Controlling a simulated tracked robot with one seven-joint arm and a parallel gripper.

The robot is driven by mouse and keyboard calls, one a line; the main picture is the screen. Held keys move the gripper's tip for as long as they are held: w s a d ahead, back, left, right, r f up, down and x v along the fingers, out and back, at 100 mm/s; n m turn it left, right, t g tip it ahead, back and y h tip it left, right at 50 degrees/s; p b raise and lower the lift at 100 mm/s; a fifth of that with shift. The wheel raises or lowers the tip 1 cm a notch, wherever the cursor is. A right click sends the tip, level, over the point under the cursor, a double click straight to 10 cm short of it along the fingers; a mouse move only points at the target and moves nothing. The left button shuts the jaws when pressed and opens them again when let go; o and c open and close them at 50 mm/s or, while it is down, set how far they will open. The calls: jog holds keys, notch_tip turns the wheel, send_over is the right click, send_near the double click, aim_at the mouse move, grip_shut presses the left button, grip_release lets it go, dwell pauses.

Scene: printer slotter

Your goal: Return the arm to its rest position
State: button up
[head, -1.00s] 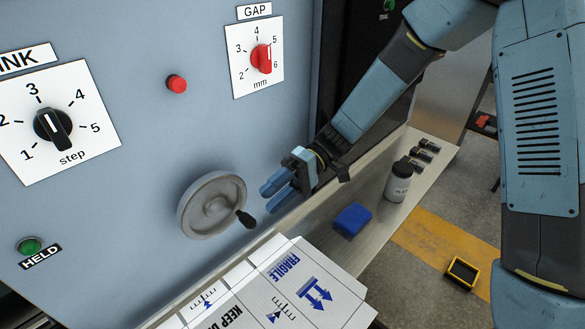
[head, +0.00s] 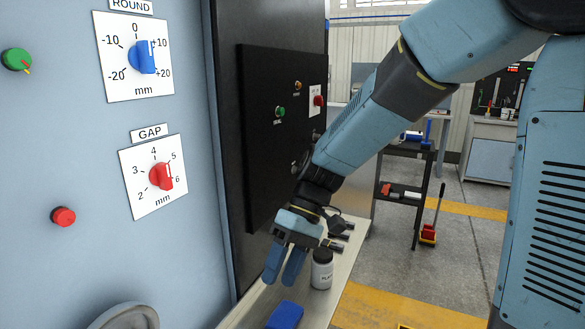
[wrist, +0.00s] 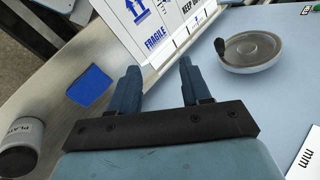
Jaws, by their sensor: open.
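My gripper (head: 284,266) hangs at the end of my blue arm, in front of the machine panel and above the shelf, with its two fingers pointing down. In the wrist view its fingers (wrist: 158,90) are apart with nothing between them. The arm reaches in from the upper right of the head view, bent at the elbow. No object is held.
The grey handwheel (wrist: 250,52) is on the panel, cut off in the head view. The shelf bears a blue block (head: 286,316) and a labelled bottle (head: 322,270) close to my gripper. The GAP dial (head: 161,176) and a red button (head: 63,216) are left. Open floor lies right.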

jog(key=s+d+r+m+t+h, duration=0.1)
jog(key=d+r+m+t, duration=0.2)
jog(key=d, duration=0.5)
jog(key=s+d+r+m+t+h, duration=0.1)
jog(key=d+r+m+t+h, duration=0.1)
jog(key=d, duration=0.7)
jog(key=s+d+r+m+t+h, duration=0.1)
jog(key=d+r+m+t, duration=0.2)
jog(key=d+r+t, duration=0.3)
jog(key=shift+s+d+r+m+t+h, duration=0.3)
jog(key=shift+s+d+r+m, duration=0.1)
jog(key=shift+d, duration=0.75)
